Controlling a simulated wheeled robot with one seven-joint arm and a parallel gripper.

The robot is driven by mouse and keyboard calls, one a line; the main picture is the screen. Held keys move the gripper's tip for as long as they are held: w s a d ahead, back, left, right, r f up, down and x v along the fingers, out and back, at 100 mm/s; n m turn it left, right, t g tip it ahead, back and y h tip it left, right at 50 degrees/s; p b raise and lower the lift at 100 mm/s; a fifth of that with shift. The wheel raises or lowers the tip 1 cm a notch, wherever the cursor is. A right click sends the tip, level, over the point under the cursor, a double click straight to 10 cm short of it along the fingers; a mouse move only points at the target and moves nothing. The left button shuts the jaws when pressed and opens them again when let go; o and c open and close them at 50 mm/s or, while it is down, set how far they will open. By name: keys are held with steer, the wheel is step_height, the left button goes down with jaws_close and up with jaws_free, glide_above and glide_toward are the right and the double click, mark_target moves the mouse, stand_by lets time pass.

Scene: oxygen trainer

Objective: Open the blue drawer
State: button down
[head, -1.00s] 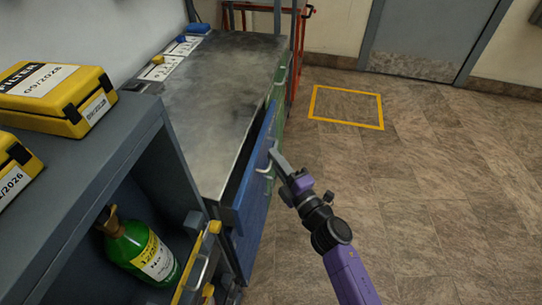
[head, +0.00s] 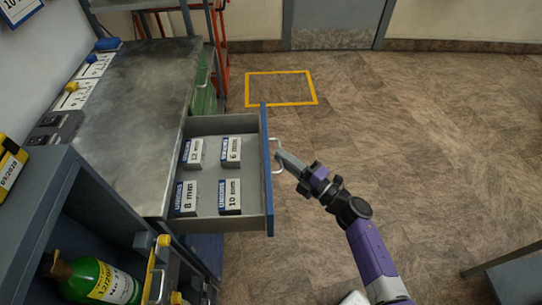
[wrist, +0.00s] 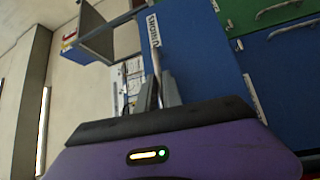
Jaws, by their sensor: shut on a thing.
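The blue drawer (head: 268,170) is pulled well out from under the metal-topped bench in the head view. Its grey inside shows several small labelled boxes, among them one marked 8 mm (head: 187,198) and one marked 10 mm (head: 230,197). My gripper (head: 281,156) is at the drawer's front, shut on its pale handle (head: 277,156). In the wrist view my gripper's fingers (wrist: 159,93) close around the handle bar (wrist: 155,45), with the blue drawer front (wrist: 200,50) behind. The fingertips are small in the head view.
A green drawer (head: 204,92) is shut farther along the bench (head: 125,110). A grey shelf unit (head: 55,190) with a green bottle (head: 100,281) stands at the near left. The floor to the right is mostly clear, with a yellow marked square (head: 281,104) and a grey surface (head: 515,275) at the lower right.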

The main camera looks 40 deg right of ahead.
steer(key=shift+s+d+f, duration=0.1)
steer(key=shift+s+d, duration=0.1)
steer(key=shift+s, duration=0.05)
steer(key=c, duration=1.5)
jaws_free()
steer(key=s+d+b, duration=0.1)
steer(key=s, duration=0.6)
steer(key=shift+s+f, duration=0.3)
steer(key=shift+f, duration=0.15)
steer(key=shift+d, duration=0.1)
